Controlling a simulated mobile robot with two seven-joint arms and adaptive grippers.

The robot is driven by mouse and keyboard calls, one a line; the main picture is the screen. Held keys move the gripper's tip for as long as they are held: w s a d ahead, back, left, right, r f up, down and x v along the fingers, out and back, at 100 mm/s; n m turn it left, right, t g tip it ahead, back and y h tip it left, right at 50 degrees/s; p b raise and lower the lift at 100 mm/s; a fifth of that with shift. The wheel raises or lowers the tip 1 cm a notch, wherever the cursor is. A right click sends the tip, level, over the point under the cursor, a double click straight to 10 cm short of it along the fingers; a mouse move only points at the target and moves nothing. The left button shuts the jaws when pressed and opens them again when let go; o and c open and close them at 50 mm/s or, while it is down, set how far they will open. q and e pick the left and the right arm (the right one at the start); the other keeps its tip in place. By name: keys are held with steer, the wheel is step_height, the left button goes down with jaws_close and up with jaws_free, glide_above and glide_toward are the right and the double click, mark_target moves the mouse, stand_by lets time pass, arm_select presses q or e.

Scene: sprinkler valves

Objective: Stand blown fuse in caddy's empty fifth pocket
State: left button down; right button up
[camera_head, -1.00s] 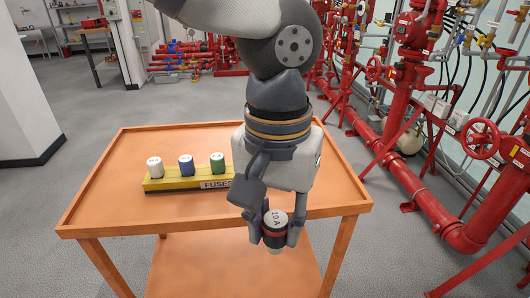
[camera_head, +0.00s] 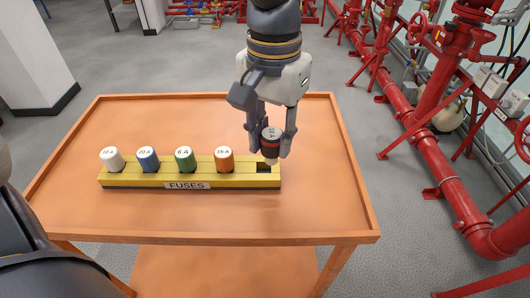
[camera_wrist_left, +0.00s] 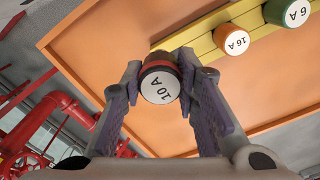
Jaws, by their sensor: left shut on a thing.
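The gripper points down and is shut around the fuse's sides, also in the left wrist view (camera_wrist_left: 160,80). The yellow caddy (camera_head: 205,177) lies on the cart. White (camera_head: 112,160), blue (camera_head: 148,160), green (camera_head: 185,160) and orange (camera_head: 224,160) fuses stand in its pockets. The empty fifth pocket (camera_head: 264,168) is at its right end. The held fuse's lower end is just above or behind it; contact cannot be told.
The orange cart top (camera_head: 210,218) has a raised rim and is clear in front of and behind the caddy. The orange fuse stands close to the left of my gripper. Red pipework (camera_head: 430,155) stands on the floor to the right of the cart.

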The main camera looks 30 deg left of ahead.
mark_target(264, 155)
arm_select(q)
steer(key=a+f, duration=0.1)
steer(key=w+f, duration=0.1)
steer(key=w+a+f, duration=0.1)
steer(key=f, duration=0.1)
steer(key=shift+a, duration=0.3)
step_height(264, 155, down, 3)
steer(key=shift+a+r, duration=0.1)
steer(key=shift+a, duration=0.05)
steer(key=shift+f, duration=0.25)
steer(key=shift+f, duration=0.1)
steer(key=c, duration=1.2)
jaws_free()
steer(key=shift+c, duration=0.2)
step_height(264, 155, up, 12)
